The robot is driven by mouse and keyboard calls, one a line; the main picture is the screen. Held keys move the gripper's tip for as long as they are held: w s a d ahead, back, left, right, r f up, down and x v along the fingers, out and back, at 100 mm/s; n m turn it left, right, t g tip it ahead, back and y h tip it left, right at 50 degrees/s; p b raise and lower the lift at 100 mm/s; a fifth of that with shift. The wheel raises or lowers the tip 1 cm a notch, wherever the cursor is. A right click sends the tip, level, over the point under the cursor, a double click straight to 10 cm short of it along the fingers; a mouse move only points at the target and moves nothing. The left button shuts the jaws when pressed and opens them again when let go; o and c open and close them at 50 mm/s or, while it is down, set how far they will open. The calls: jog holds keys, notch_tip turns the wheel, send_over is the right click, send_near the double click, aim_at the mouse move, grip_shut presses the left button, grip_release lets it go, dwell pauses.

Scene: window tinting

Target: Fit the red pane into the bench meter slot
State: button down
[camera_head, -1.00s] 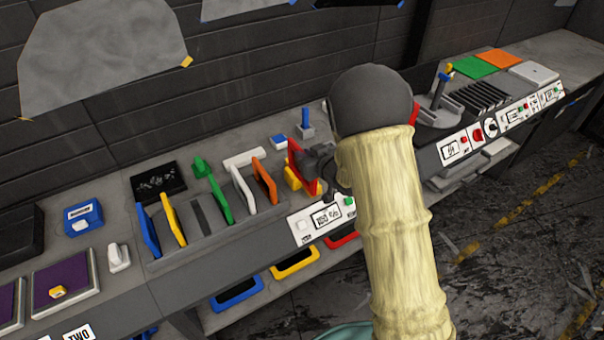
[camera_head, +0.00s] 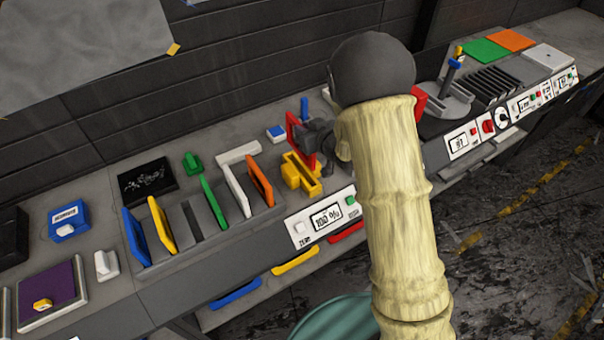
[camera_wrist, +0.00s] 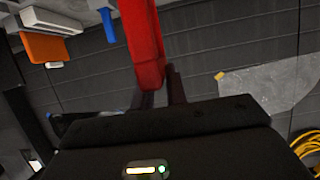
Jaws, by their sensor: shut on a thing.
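My gripper (camera_head: 316,143) is shut on the red pane (camera_head: 294,133) and holds it upright, just behind and above the yellow meter slot (camera_head: 303,180). The pane looks apart from the slot. In the wrist view the red pane (camera_wrist: 140,38) sticks out from between the dark fingers (camera_wrist: 160,92). The bench meter's front panel (camera_head: 325,215) shows a reading of about 100 %. The slot itself is not visible in the wrist view.
A rack (camera_head: 200,225) with blue, yellow, green, white and orange panes stands left of the meter. A small blue-topped block (camera_head: 276,133) lies behind. A grey slotted stand (camera_head: 492,90) is at right. Coloured trays (camera_head: 295,262) sit below the bench edge.

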jog(key=shift+s+f, duration=0.1)
jog(key=shift+f, duration=0.35)
jog(key=f, duration=0.2)
jog(key=f+p, duration=0.1)
jog(key=f, duration=0.2)
jog(key=shift+w+p, duration=0.2)
jog(key=shift+p, duration=0.1)
jog(key=shift+f+p, duration=0.65)
jog(key=shift+f, duration=1.45)
jog(key=c, duration=1.8)
grip_release()
jog(key=shift+f, duration=0.15)
jog(key=shift+c, duration=0.2)
jog(key=o, duration=0.4)
jog(key=shift+o, duration=0.2)
